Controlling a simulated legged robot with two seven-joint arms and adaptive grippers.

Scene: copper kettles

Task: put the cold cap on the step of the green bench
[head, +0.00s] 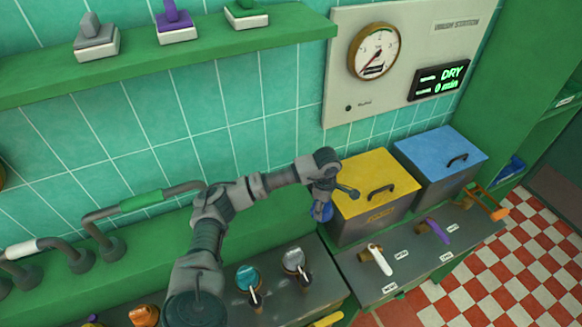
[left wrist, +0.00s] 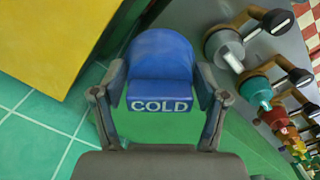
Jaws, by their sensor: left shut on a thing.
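The cold cap (left wrist: 160,62) is blue with white COLD lettering on its front. My left gripper (left wrist: 162,100) is shut on it, one finger on each side. In the head view the cap (head: 322,211) hangs below my left gripper (head: 322,198), just left of the yellow box. The green step (head: 160,243) of the bench runs along the tiled wall. In the left wrist view a green surface (left wrist: 150,124) shows beyond the cap; I cannot tell whether the cap touches it. My right gripper is not in view.
A yellow-lidded box (head: 370,182) and a blue-lidded box (head: 443,155) stand at right. Taps, including a teal one (head: 248,278) and a grey one (head: 295,262), line the front panel. Bent pipes (head: 105,235) rise at left. A green shelf (head: 200,62) above holds several blocks.

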